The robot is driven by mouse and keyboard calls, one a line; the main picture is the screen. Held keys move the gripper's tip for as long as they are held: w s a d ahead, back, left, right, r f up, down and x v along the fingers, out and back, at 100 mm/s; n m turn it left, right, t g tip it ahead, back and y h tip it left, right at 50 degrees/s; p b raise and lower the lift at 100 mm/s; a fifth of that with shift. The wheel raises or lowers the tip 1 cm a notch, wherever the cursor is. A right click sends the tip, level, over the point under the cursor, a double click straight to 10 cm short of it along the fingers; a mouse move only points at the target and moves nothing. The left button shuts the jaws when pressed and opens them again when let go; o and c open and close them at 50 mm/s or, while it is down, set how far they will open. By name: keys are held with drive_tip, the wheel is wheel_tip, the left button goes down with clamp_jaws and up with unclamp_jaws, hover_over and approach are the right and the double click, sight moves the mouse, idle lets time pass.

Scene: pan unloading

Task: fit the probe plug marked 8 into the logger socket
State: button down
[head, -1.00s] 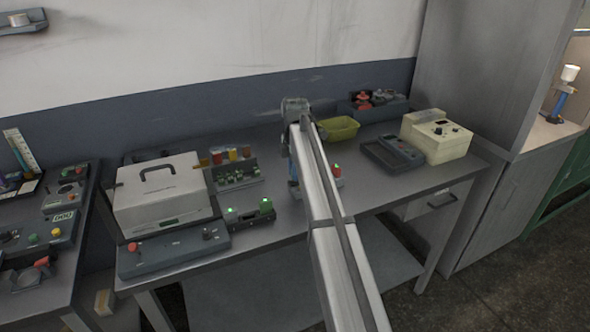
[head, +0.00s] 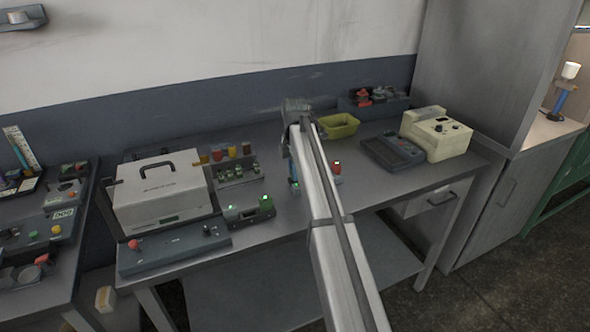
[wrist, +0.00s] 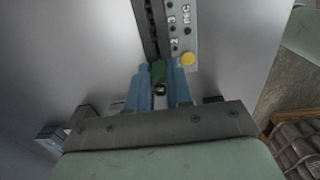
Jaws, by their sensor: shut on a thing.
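In the wrist view, my gripper (wrist: 158,90) is shut on a small green plug (wrist: 158,72), which sits between its two blue fingers. No number is readable on the plug. Just beyond the plug is a dark slotted strip (wrist: 151,22). Beside it is a pale marked panel (wrist: 180,22) with small dark holes and a yellow button (wrist: 187,58). I cannot tell whether the plug touches either, or which part is the logger socket. In the head view, my gripper (head: 294,184) is low over the bench, partly hidden by my arm.
Left of my gripper are a dark unit with green lights (head: 248,208), a rack of small parts (head: 238,174) and a white case with a handle (head: 162,190). Right are a small red item (head: 337,168), a yellow-green tray (head: 338,127) and a cream instrument (head: 437,135). The right front bench is clear.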

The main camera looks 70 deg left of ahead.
drive_tip(key=c, duration=0.9)
unclamp_jaws()
drive_tip(key=shift+c, duration=0.2)
wheel_tip(320, 180, up, 14)
drive_tip(key=shift+w+f, duration=0.1)
drive_tip(key=shift+f, duration=0.05)
